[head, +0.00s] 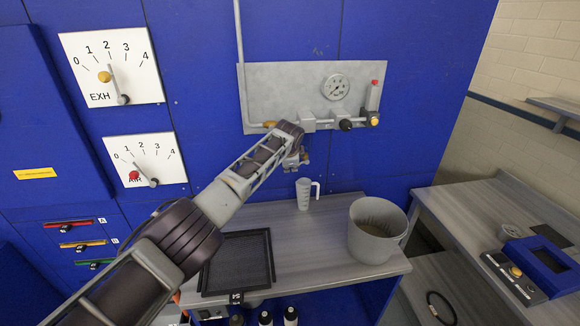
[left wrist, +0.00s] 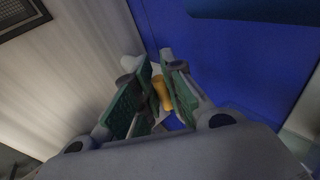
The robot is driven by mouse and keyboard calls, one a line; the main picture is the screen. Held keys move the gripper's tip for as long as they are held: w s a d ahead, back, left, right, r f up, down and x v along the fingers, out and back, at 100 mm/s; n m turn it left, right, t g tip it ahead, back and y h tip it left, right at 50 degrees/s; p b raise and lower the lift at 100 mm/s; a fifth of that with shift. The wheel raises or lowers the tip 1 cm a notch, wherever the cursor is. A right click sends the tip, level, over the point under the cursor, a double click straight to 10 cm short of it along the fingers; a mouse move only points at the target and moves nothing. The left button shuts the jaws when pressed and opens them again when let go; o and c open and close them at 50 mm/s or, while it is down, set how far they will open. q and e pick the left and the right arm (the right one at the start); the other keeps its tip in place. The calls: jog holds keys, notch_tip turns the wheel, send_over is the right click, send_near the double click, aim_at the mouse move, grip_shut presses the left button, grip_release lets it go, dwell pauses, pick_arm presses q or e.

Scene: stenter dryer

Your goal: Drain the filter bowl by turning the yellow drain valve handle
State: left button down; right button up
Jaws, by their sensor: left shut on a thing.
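A grey panel (head: 262,92) on the blue wall carries a pipe with a gauge and fittings. My left gripper (head: 302,158) is in front of the pipe, below a grey block (head: 308,125). In the left wrist view a yellow handle (left wrist: 162,93) lies between the two green-padded fingers of my left gripper (left wrist: 160,92), which is shut on it. In the head view the gripper hides that handle. I cannot make out the filter bowl, which the gripper and arm may cover. My right gripper is not in view.
A measuring jug (head: 304,196) stands on the bench (head: 310,235) below the gripper. A grey bucket (head: 355,240) stands to its right and a black tray (head: 208,278) to its left. Two dial plates, EXH (head: 130,90) and AIR (head: 160,172), are on the wall at left.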

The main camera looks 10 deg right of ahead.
pick_arm(q)
jog(key=c, duration=1.5)
grip_release()
jog(key=shift+s+r, duration=0.15)
jog(key=shift+r, duration=0.15)
jog(key=shift+v, duration=5.65)
jog(key=shift+s+f, duration=0.1)
